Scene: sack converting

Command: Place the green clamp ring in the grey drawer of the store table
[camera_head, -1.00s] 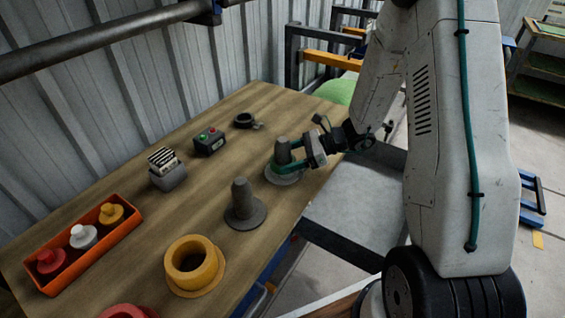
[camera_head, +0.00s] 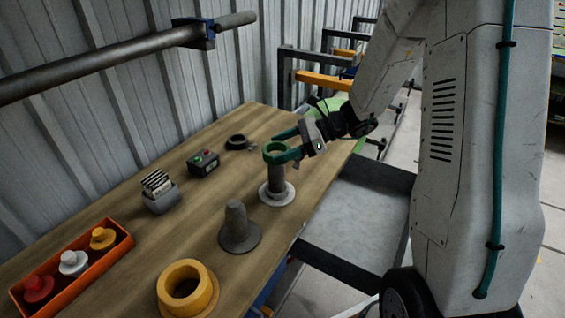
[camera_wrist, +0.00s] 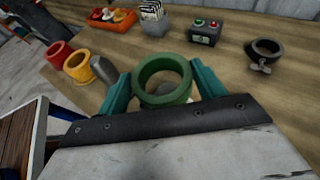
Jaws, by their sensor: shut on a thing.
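The green clamp ring (camera_head: 276,150) is held in my gripper (camera_head: 284,146), just above the top of a grey post on a round pale base (camera_head: 277,192). In the wrist view the green ring (camera_wrist: 163,79) sits between the two teal fingers of my gripper (camera_wrist: 162,90), which are shut on its sides. Whether the ring is fully clear of the post top is hard to tell.
The wooden bench (camera_head: 190,225) carries a second grey post (camera_head: 238,225), a yellow flanged ring (camera_head: 187,290), an orange tray (camera_head: 75,270) of coloured knobs, a card holder (camera_head: 160,192), a button box (camera_head: 203,162) and a dark clamp (camera_head: 238,142). A metal pipe (camera_head: 110,63) runs along the wall.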

